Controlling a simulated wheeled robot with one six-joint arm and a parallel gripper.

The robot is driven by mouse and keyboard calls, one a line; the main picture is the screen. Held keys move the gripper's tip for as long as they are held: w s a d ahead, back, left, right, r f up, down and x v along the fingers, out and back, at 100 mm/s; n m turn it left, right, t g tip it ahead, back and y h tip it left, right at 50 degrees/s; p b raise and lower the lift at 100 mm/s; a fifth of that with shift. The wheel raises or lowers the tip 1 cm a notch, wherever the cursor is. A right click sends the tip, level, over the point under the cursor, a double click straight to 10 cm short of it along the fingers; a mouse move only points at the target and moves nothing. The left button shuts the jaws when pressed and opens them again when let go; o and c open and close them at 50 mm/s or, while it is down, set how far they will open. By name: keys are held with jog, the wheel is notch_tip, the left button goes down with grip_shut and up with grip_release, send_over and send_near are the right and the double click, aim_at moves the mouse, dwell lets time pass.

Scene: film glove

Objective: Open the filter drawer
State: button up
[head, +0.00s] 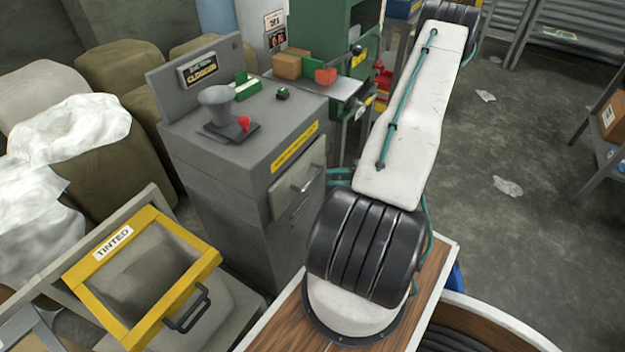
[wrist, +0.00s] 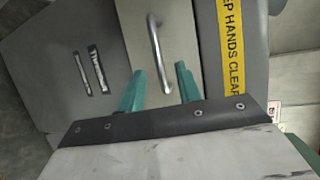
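The filter drawer (head: 287,200) is a pale grey panel with a silver bar handle (head: 308,180) on the front of a dark grey machine; it looks closed. In the wrist view, the drawer panel (wrist: 182,33) fills the upper middle and the handle (wrist: 155,45) runs along the picture's height. My gripper (wrist: 159,68) is open, its two teal fingers apart with the handle's lower part showing between them. I cannot tell whether the fingertips reach around the bar. Nothing is held. In the head view, my arm mostly hides the gripper.
The grey machine (head: 225,185) carries a yellow label strip (head: 294,146), a funnel and a red knob on top. A yellow-framed bin marked TINTED (head: 140,270) stands at front left. Bulky sacks (head: 130,65) lie behind. Open floor (head: 480,150) lies to the right.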

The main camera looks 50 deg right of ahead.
aim_at(313, 178)
jog(key=x, duration=0.7)
jog(key=shift+w+a+f, duration=0.15)
jog(key=shift+w+f, duration=0.05)
jog(key=shift+w, duration=0.05)
grip_shut()
